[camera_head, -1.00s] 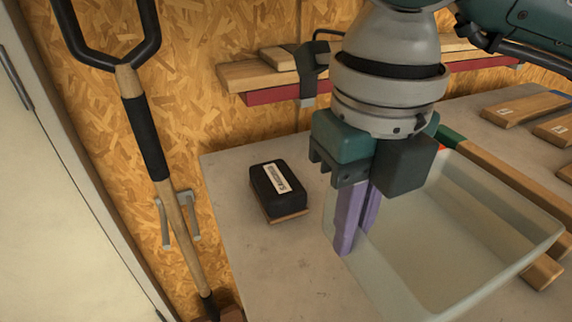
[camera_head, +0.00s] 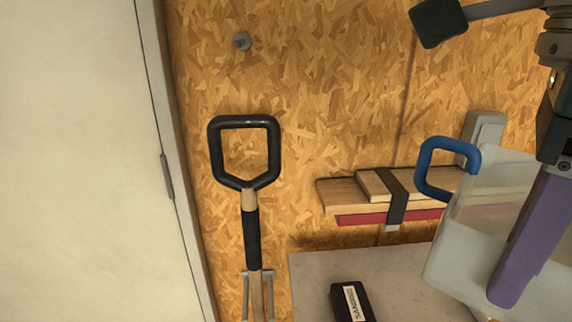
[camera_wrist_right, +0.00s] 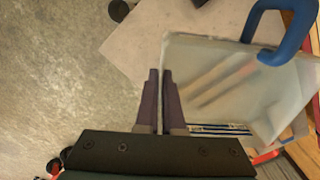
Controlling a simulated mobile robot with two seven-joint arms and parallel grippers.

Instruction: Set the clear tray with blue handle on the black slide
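The clear tray (camera_head: 455,265) is at the right edge of the head view, tilted and raised above the bench top, partly cut off. Its blue handle (camera_head: 421,172) sticks up at its upper left. My right gripper (camera_head: 506,292), with purple fingers, overlaps the tray. In the right wrist view the two fingers (camera_wrist_right: 160,75) are close together over the tray's left wall, pinching it. The tray (camera_wrist_right: 225,95) and blue handle (camera_wrist_right: 290,35) show there too. I cannot make out a black slide. My left gripper is not in view.
A dark labelled block (camera_head: 350,302) lies on the pale bench (camera_head: 320,270). Strapped wooden boards (camera_head: 345,195) are on the chipboard wall behind. A black-handled tool (camera_head: 250,220) hangs left of the bench, near a pale door (camera_head: 80,160).

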